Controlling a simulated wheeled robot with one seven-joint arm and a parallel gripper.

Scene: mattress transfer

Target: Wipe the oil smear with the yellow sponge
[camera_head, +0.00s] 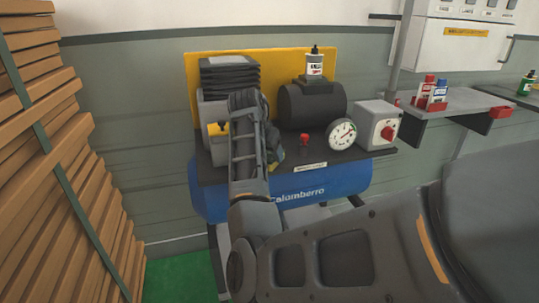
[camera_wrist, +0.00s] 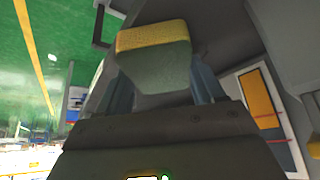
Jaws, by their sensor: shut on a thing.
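The sponge (camera_wrist: 153,62) shows in the wrist view, with a yellow top band and a dark green face. My gripper (camera_wrist: 158,82) is shut on it, one finger on each side. In the head view my forearm and wrist stand in front of a blue air compressor (camera_head: 333,184). The sponge cannot be clearly made out there. I cannot make out the oil smear in either view.
The compressor carries a pressure gauge (camera_head: 341,134), a red-knobbed switch box (camera_head: 378,124) and a black-capped bottle (camera_head: 314,62). A yellow panel (camera_head: 272,62) stands behind. Stacked wooden boards (camera_head: 50,150) stand at left. A shelf (camera_head: 468,104) with bottles is at right.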

